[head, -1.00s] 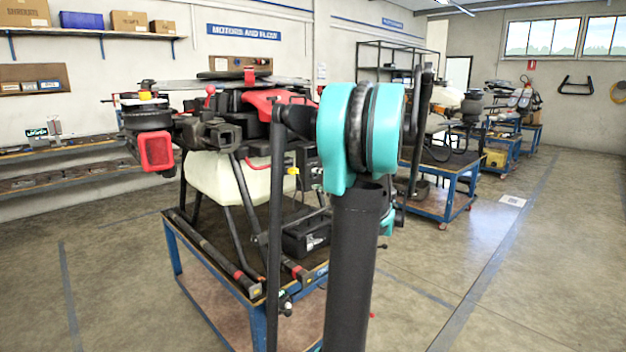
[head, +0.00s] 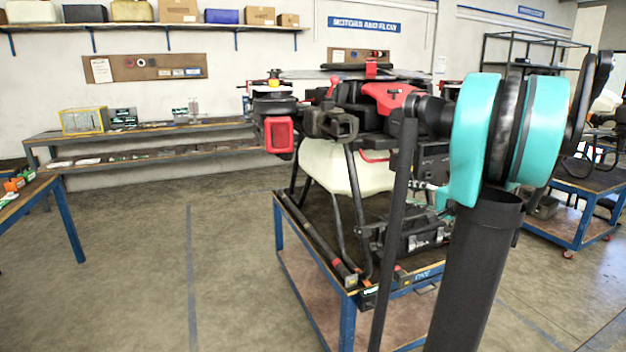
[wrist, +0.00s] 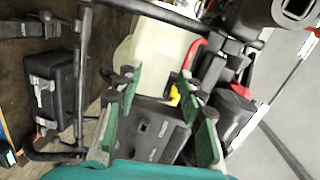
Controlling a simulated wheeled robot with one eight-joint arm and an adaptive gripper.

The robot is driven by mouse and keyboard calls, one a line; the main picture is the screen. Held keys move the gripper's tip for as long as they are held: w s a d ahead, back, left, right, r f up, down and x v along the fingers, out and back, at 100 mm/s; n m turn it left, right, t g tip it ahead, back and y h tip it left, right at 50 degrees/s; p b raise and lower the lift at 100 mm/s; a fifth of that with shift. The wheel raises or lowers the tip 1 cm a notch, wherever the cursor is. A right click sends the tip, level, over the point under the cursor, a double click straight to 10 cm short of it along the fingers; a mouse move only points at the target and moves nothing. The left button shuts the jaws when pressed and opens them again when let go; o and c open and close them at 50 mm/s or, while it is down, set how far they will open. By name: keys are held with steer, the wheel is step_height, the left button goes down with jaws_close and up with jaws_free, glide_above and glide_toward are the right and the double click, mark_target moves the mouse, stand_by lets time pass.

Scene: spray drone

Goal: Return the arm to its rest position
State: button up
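My arm (head: 482,250), teal and black, stands bent at the right of the head view, in front of the spray drone. In the wrist view, my gripper (wrist: 157,92) has its green-padded fingers apart, with nothing visibly held between them. The drone (head: 355,115), with a cream tank (head: 335,165) and red and black parts, stands on a blue-framed cart. In the wrist view, the drone's tank (wrist: 155,50) and dark parts fill the space beyond the fingers. I cannot tell how close the fingers are to them. The gripper is not clearly seen in the head view.
The blue cart (head: 348,318) stands close in front, with a black case (head: 408,238) on it. Another cart (head: 560,225) is at the right. A wall bench (head: 200,130) and a table corner (head: 30,195) are at the left. The floor (head: 140,260) at the left is clear.

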steer(key=s+a+f+n+g, duration=0.3)
steer(key=s+a+f, duration=0.35)
steer(key=a, duration=0.25)
steer(key=s+a+f+n+g, duration=0.3)
steer(key=s+a+f+g, duration=0.15)
steer(key=a+f, duration=0.3)
steer(key=s+f+n+g+h, duration=0.1)
steer(key=s+f+n+h, duration=0.2)
steer(key=s+f, duration=0.2)
steer(key=s+a+f+n+g+h, duration=0.1)
steer(key=s+f, duration=0.5)
steer(key=s, duration=0.6)
steer(key=n+g+h, duration=0.1)
steer(key=n+h, duration=0.1)
steer(key=shift+s+h, duration=0.2)
steer(key=shift+h, duration=0.2)
steer(key=shift+c, duration=0.6)
steer(key=shift+r, duration=0.1)
